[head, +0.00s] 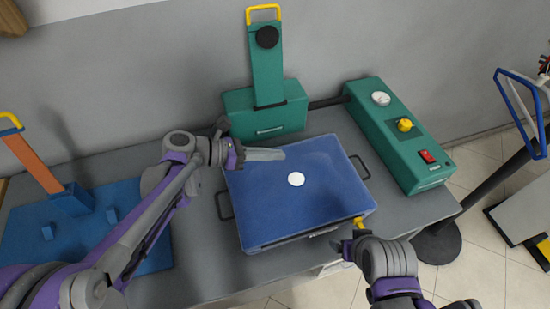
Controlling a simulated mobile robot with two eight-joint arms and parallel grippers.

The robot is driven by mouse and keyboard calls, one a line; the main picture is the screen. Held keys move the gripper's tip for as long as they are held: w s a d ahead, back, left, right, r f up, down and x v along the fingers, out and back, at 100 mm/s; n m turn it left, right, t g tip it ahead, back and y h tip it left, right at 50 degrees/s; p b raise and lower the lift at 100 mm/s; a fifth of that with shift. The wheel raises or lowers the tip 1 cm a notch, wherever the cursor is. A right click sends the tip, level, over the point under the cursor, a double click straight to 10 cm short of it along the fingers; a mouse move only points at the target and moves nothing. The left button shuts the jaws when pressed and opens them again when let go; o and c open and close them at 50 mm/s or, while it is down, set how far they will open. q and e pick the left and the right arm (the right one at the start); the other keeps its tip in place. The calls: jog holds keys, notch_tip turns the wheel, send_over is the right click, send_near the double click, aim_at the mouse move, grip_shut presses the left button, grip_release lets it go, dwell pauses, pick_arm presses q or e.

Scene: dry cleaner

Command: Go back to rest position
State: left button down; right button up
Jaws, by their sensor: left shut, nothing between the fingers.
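My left gripper (264,154) is shut and empty, above the back left part of a blue pad (320,190). Its grey fingers point right. My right gripper (350,243) is at the pad's front right corner, beside a small yellow piece (359,224). Its fingers are hard to make out, so I cannot tell whether it holds anything. A white round spot (296,179) shows on the middle of the blue pad.
A green device with an upright arm and yellow handle (264,14) stands behind the pad. A green control box (400,135) is at the right. A blue board (25,225) with an orange lever (33,163) lies left. A dark stand (437,243) is on the floor at right.

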pick_arm(q)
jog(key=shift+d+f, duration=0.1)
jog(key=shift+f, duration=0.3)
jog(key=s+m+y, duration=0.1)
jog(key=s+m, duration=0.1)
jog(key=s+a+f+m+y, duration=0.1)
jog(key=s+m, duration=0.1)
jog(key=s+a+f+m+y, duration=0.1)
jog(key=m+y, duration=0.1)
jog(key=shift+s+a+f+p, duration=0.15)
jog(key=shift+s+a+p, duration=0.1)
jog(key=shift+s+p, duration=0.15)
jog(key=s+a+m+y, duration=0.1)
jog(key=m, duration=0.1)
jog(key=s+a+f+m+y, duration=0.1)
jog(key=s+a+m, duration=0.1)
jog(key=s+a+f+m+y, duration=0.1)
jog(key=s+m, duration=0.1)
jog(key=shift+s+a+f+t+y+p, duration=0.1)
jog(key=shift+s+a+t+y+p, duration=0.1)
jog(key=shift+t+y+p, duration=0.15)
jog(key=s+a+f+m+t+y, duration=0.1)
jog(key=s+a+f+m+y, duration=0.1)
jog(key=s+a+m+y, duration=0.4)
jog(key=a+m, duration=0.4)
jog(key=m, duration=0.1)
jog(key=shift+s+m+t+p, duration=0.35)
jog(key=shift+m+p, duration=0.05)
